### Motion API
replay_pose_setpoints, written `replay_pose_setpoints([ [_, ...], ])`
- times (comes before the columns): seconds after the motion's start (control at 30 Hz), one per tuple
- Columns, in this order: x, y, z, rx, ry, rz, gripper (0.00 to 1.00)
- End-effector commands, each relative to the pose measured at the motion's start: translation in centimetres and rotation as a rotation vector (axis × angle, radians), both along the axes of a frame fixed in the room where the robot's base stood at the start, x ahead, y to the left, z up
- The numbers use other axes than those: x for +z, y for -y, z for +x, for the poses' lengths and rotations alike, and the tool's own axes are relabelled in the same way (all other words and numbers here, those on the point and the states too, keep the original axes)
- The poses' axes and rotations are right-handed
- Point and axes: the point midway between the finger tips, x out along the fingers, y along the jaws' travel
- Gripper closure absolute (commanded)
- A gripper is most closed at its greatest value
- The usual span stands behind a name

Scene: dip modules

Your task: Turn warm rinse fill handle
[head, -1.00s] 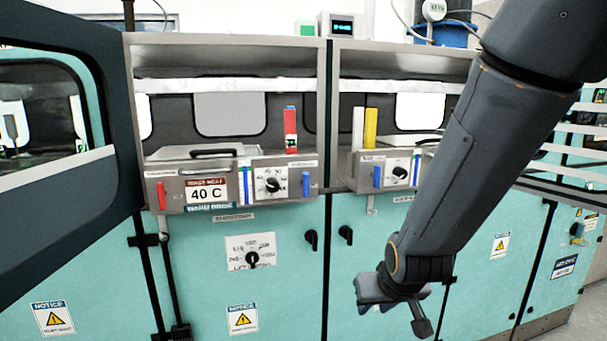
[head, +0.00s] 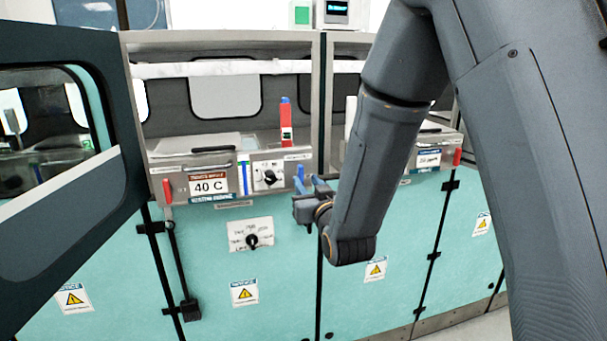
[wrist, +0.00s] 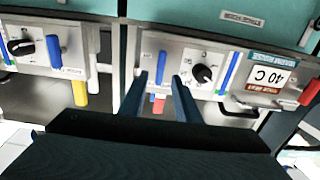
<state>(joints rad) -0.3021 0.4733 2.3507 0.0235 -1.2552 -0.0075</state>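The warm rinse module's front panel (head: 208,205) shows a 40 C sign and has a red handle (head: 167,190) at its left end. A small blue handle (head: 300,172) is at its right end, partly hidden by my gripper (head: 311,186). In the wrist view, upside down, the blue handle (wrist: 161,66) shows between the two fingers of my gripper (wrist: 160,85). The fingers are open and apart from each other, and I cannot tell whether they touch it. The red handle (wrist: 310,92) is at the far right there. The small labels are too blurred to read.
A black dial (head: 269,177) and a blue-and-white gauge strip (head: 243,176) are on the same panel. A tall red piece (head: 286,122) stands behind it. The neighbouring module shows its own blue handle (wrist: 54,50). A dark open door (head: 75,140) stands at the left.

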Motion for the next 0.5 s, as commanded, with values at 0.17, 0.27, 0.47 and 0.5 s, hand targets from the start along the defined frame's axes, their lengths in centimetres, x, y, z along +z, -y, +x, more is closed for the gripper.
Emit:
replay_pose_setpoints([
  [0.17,0.1,-0.8,2.6,0.000,-0.001,0.000,0.70],
  [0.27,0.1,-1.1,3.5,0.000,-0.001,0.000,0.70],
  [0.47,0.0,-1.3,4.4,0.000,-0.002,-0.001,0.70],
  [0.5,0.0,-1.3,4.4,0.000,-0.002,-0.001,0.70],
])
